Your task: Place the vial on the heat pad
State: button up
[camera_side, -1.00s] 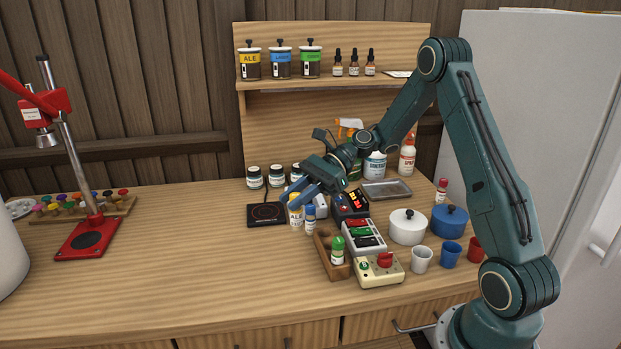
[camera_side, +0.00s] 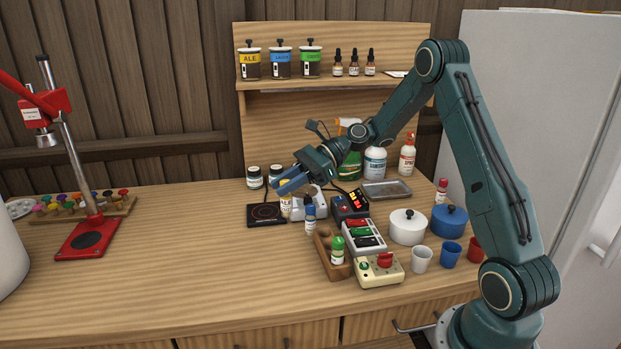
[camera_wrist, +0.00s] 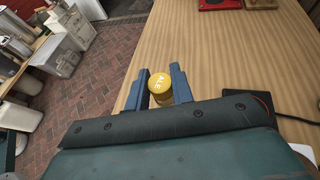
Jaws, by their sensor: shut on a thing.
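The vial has a yellow cap marked ALE and a pale labelled body. In the wrist view the vial (camera_wrist: 159,84) is upright between the two blue fingers of my gripper (camera_wrist: 159,88), which is shut on it. In the side view my gripper (camera_side: 288,184) covers much of its cap, and the vial's body (camera_side: 285,207) shows below the fingers. The heat pad (camera_side: 256,221) is a flat black square with a red ring. The vial is at the pad's right edge in the picture; I cannot tell whether it touches anything below.
A wooden rack (camera_side: 323,262) holds a green-capped vial (camera_side: 337,252); a blue-capped vial (camera_side: 310,216) stands at its far end. A black device with red digits (camera_side: 350,204) is to the right. The counter left of the pad is clear.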

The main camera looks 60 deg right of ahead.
jog(key=w+d+r+m+t+h, duration=0.65)
jog(key=w+r, duration=0.45)
jog(key=w, duration=0.4)
jog(key=shift+g+y, duration=0.35)
jog(key=shift+g, duration=0.2)
jog(key=f, duration=0.6)
jog(key=d+f, duration=0.1)
jog(key=f, duration=1.3)
jog(key=shift+d, duration=0.35)
jog(key=shift+f, duration=0.1)
jog(key=o, duration=1)
jog(key=shift+s, duration=0.1)
jog(key=v, duration=1.2)
